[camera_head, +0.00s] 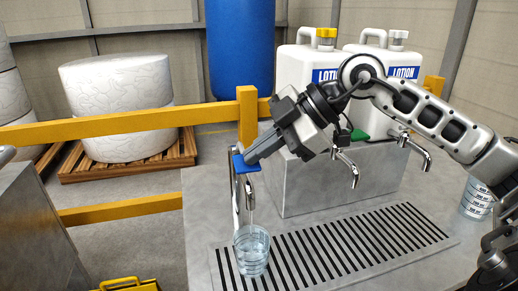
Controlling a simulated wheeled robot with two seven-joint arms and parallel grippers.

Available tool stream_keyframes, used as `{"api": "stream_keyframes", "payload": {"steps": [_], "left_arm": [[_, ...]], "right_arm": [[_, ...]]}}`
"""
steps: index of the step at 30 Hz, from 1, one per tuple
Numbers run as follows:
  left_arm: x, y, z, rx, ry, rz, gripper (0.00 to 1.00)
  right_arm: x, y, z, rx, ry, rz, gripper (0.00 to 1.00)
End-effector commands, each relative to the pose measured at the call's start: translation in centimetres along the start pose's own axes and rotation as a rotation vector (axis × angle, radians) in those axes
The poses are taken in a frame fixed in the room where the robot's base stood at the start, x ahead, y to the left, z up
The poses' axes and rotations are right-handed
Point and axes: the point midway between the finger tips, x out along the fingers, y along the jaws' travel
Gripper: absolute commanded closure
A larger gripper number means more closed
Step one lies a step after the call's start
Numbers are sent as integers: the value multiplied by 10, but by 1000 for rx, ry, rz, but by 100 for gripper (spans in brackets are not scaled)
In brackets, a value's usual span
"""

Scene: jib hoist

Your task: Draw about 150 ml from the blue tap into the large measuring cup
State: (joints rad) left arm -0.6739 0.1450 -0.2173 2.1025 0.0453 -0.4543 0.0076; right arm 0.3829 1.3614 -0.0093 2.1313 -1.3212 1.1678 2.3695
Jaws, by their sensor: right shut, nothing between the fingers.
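A thin pale line between spout and cup may be a stream; I cannot be sure. My right gripper (252,157) reaches in from the right and is shut, with its fingertips at the blue lever, seemingly touching it. Nothing is between the fingers. My left gripper is not in view.
A tap with a green part (359,135) and another tap (414,149) sit further right. White lotion jugs (300,65) stand behind. Marked clear cups (476,199) stand at the right. A yellow rail (120,126) runs behind. The drain (340,244) is clear right of the cup.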

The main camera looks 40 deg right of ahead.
Motion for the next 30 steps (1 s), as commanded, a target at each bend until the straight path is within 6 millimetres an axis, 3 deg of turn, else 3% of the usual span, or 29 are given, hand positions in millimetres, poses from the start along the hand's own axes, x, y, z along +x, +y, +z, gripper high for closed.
{"api": "stream_keyframes", "payload": {"steps": [30], "left_arm": [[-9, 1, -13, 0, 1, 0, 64]], "right_arm": [[-10, 6, -10, 1, -1, -2, 100]]}}
